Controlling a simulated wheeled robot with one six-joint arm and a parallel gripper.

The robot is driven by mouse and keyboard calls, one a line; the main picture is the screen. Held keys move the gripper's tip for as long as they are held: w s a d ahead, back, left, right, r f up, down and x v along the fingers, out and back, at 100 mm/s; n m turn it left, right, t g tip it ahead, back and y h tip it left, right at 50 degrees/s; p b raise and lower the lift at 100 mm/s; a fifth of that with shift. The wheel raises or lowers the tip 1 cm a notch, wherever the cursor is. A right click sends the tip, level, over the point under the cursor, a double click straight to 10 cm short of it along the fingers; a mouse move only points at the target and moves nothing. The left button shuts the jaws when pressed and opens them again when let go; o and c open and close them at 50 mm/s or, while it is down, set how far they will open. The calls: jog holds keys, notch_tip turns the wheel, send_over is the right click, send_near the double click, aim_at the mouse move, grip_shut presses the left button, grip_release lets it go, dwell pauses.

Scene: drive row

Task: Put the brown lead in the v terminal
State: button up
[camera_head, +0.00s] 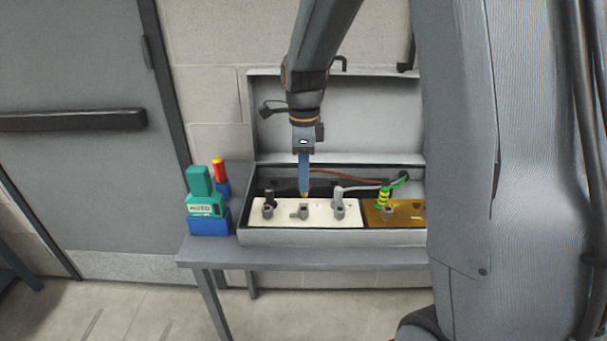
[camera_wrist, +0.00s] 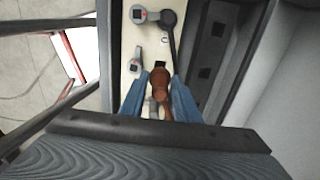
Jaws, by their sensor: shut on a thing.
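My gripper (camera_head: 304,190) is shut on the brown lead, pointing down over the middle of the white terminal block (camera_head: 350,213). In the wrist view the brown lead's plug (camera_wrist: 158,82) sits between the blue fingers of my gripper (camera_wrist: 157,92), beside a dark square hole (camera_wrist: 159,64). I cannot tell whether its tip is in the hole. The brown cable (camera_head: 345,174) runs right behind the block. A black lead (camera_head: 269,195) stands at the left terminal, and a grey lead (camera_head: 339,194) at the right one. The terminal letters are unreadable.
A green-and-yellow lead (camera_head: 384,196) stands on a brown block (camera_head: 408,212) to the right. The open grey box (camera_head: 300,239) has its lid raised behind. A teal meter (camera_head: 203,204) and a red-and-yellow tool (camera_head: 218,170) stand left on the bench (camera_head: 215,252).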

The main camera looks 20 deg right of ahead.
aim_at(304, 197)
jog(key=shift+f, duration=0.15)
jog(key=shift+f, duration=0.35)
jog(key=shift+f+b, duration=0.3)
jog(key=shift+f, duration=0.35)
jog(key=shift+f, duration=0.35)
jog(key=shift+f+b, duration=0.6)
jog(key=shift+f, duration=1.1)
jog(key=o, duration=1.2)
jog(key=shift+s, duration=0.1)
